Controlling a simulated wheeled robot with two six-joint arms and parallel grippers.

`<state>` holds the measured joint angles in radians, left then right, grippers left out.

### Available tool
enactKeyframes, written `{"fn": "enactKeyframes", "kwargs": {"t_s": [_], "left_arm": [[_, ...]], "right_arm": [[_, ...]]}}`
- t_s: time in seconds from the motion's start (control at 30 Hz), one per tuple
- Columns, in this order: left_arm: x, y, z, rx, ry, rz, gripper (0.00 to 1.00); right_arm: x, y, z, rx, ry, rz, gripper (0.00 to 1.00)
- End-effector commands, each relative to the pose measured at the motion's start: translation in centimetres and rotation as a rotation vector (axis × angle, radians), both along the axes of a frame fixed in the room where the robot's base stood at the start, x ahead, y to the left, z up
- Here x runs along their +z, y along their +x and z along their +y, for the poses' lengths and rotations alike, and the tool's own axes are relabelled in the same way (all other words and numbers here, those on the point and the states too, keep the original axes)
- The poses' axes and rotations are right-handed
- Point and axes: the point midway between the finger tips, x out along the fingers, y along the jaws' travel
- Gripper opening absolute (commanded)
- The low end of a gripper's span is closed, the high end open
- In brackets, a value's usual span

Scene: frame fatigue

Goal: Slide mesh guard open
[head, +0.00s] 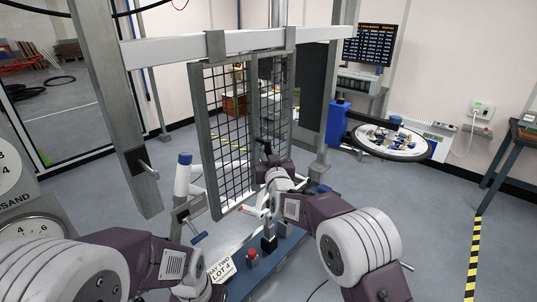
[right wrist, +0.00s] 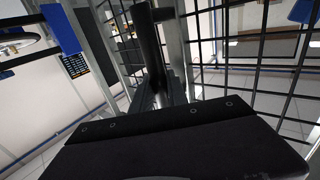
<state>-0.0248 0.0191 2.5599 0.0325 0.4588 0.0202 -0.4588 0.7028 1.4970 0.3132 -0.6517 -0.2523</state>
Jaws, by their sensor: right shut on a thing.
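The mesh guard (head: 228,130) is a grey-framed panel of black wire grid. It hangs upright below a pale horizontal rail (head: 170,48). A second mesh section (head: 284,95) shows beside it on the right; I cannot tell how far the two overlap. A dark upright handle (right wrist: 148,40) stands at the mesh in the right wrist view. My right gripper (head: 268,165) is at the guard's right edge, shut on this handle; the wrist hides part of the grip. My left arm comes in at the lower left, and its fingertips are not visible.
A grey post (head: 105,90) stands left of the guard. Below it is a blue base (head: 265,268) with a red button (head: 252,254) and a white label (head: 221,270). A bicycle wheel (head: 392,140) lies on a stand at right. Dial gauges (head: 25,225) are at far left.

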Motion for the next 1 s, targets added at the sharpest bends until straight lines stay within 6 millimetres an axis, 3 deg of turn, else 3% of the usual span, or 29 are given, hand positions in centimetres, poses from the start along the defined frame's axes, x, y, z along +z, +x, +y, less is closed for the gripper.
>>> {"fn": "enactKeyframes", "kwargs": {"t_s": [0.07, 0.1, 0.17, 0.57, 1.0], "left_arm": [[0.0, 0.0, 0.0, 0.000, 0.000, 0.000, 0.36], [0.0, 0.0, 0.0, 0.000, 0.000, 0.000, 0.36], [0.0, 0.0, 0.0, 0.000, 0.000, 0.000, 0.36], [-0.3, 0.0, 0.0, 0.000, 0.000, 0.000, 0.36], [-2.6, 0.0, 0.0, 0.000, 0.000, 0.000, 0.36]], "right_arm": [[0.1, 0.0, 0.0, 0.000, 0.001, -0.003, 0.00], [0.1, 0.0, 0.0, 0.000, 0.001, -0.003, 0.28], [0.1, 0.0, 0.0, 0.000, 0.001, -0.003, 0.41], [0.0, -0.6, -0.2, 0.000, 0.001, -0.002, 0.41], [-0.1, -7.9, -2.2, 0.000, 0.002, -0.003, 0.41]]}}
